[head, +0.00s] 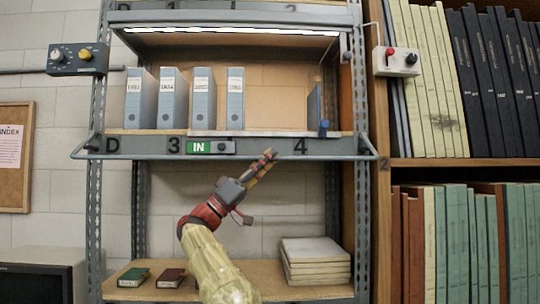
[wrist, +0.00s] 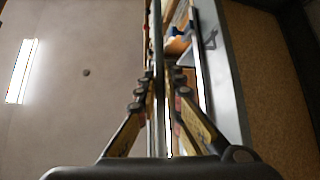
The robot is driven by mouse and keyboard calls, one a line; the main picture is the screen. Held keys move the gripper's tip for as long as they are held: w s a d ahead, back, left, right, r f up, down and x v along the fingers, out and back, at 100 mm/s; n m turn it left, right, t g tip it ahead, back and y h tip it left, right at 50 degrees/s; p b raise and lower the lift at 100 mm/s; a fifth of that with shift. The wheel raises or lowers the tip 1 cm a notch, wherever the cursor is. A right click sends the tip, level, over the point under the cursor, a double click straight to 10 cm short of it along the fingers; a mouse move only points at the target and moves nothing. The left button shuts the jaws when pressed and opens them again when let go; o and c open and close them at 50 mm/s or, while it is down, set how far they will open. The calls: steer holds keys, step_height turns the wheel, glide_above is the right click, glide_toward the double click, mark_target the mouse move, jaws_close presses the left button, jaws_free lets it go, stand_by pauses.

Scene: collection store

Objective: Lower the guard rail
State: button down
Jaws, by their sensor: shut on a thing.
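The guard rail (head: 130,158) is a thin grey bar across the front of the middle shelf. In the head view it lies level with the lower part of the shelf's front edge, with a short arm at each end. My gripper (head: 270,154) reaches up from below to the rail, right of the shelf's middle. In the wrist view the rail (wrist: 158,30) runs lengthwise between the two fingers of my gripper (wrist: 158,80), which are shut on it. The exact finger contact is too small to tell in the head view.
Several grey-blue binders (head: 172,98) stand on the shelf, with a blue bookend (head: 314,105) at the right. A green IN plate (head: 199,147) is on the shelf edge. Below are a stack of pale boxes (head: 316,262) and two small books (head: 171,278). Full bookshelves (head: 450,162) flank the right.

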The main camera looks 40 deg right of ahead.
steer(key=shift+w+d+f, duration=0.1)
steer(key=shift+w+f, duration=0.1)
steer(key=shift+f, duration=0.1)
steer(key=c, duration=2)
jaws_free()
steer(key=shift+o, duration=0.5)
steer(key=v, duration=1.2)
